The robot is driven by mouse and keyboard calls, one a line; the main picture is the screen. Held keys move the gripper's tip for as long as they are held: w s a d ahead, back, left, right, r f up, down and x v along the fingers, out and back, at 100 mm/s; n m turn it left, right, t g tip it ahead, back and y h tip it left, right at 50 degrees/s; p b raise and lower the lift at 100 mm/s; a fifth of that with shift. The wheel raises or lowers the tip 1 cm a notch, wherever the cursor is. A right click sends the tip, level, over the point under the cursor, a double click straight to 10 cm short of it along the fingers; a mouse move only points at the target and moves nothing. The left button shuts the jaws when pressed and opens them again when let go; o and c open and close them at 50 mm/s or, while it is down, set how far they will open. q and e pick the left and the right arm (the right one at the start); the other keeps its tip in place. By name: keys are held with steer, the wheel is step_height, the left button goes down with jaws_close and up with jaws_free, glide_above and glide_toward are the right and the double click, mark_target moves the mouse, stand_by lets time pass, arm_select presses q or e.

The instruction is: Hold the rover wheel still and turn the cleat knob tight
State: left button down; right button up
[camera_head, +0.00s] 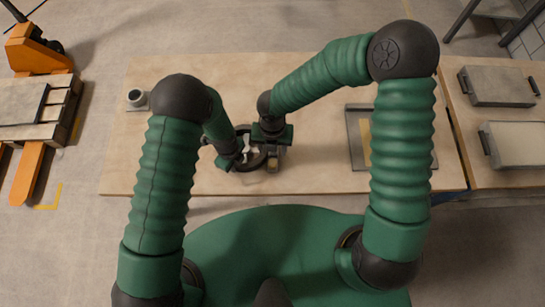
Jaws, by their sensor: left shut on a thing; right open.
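The rover wheel (257,160) is a dark ring with pale inner parts, on the wooden table near its middle. My two arms reach in over it from both sides and cover much of it. My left gripper (231,162) is at the wheel's left side, shut on its rim. My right gripper (271,152) is open above the wheel's right side. A small tan piece shows just below the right gripper, too small to identify. The cleat knob cannot be made out; the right gripper may hide it.
A grey tray (357,150) with a yellow strip lies on the table's right part, partly behind my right arm. A small grey cup-like part (137,98) stands at the left. Two lidded boxes (498,86) sit on a right-hand bench. An orange pallet jack (33,55) stands on the floor at left.

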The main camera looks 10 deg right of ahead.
mark_target(273, 162)
step_height(273, 162, down, 12)
steer(key=n, duration=0.5)
steer(key=shift+n, duration=0.3)
steer(key=shift+w, duration=0.1)
jaws_close()
